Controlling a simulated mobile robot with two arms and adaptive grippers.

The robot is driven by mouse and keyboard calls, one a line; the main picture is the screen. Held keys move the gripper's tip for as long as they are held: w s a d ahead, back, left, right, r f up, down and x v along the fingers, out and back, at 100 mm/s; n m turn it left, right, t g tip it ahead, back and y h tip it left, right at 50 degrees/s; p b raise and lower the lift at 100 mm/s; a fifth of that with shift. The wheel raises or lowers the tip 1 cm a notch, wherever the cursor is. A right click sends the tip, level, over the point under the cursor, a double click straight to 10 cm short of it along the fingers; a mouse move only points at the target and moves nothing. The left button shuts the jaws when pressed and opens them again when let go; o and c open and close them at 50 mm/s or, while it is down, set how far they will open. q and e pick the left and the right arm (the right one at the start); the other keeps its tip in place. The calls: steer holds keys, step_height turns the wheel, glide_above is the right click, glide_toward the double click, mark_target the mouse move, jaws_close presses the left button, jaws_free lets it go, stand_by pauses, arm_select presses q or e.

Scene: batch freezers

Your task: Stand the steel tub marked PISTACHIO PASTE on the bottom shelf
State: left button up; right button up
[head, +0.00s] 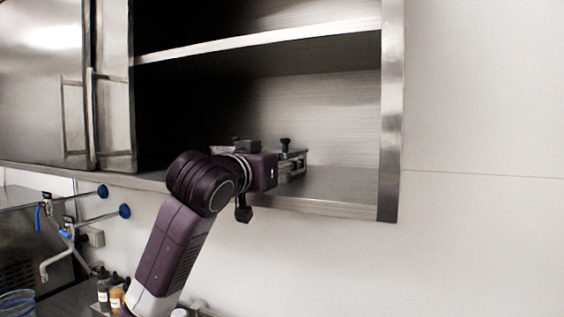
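The bottom shelf (340,190) is the lowest board of an open steel wall cabinet. My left gripper (300,163) is at the end of the purple arm that comes up from the lower left. It is inside the cabinet opening, low over the bottom shelf near its middle. It points right, and its fingers are small and partly hidden, so I cannot tell whether they are open or shut. I cannot make out the steel tub marked PISTACHIO PASTE or any label. My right gripper is not in view.
An upper shelf (260,44) crosses above the gripper. The cabinet's right side post (391,120) bounds the opening. Steel doors (110,90) stand at the left. Small bottles (110,292) and a tap (55,262) are below left. The bottom shelf's right part looks clear; its left is dark.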

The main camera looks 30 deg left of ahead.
arm_select(q)
steer(key=o, duration=1.4)
steer(key=shift+o, duration=1.3)
steer(key=shift+s, duration=0.1)
steer(key=shift+r, duration=0.1)
steer(key=shift+s+b, duration=0.35)
steer(key=shift+s, duration=0.05)
steer(key=s+b, duration=0.1)
steer(key=s, duration=0.2)
steer(key=s+b, duration=0.2)
steer(key=s, duration=0.1)
steer(key=s+b, duration=0.2)
steer(key=s, duration=0.1)
steer(key=shift+s+d, duration=0.3)
steer(key=shift+s, duration=0.1)
steer(key=shift+s+d, duration=0.1)
steer(key=shift+s, duration=0.6)
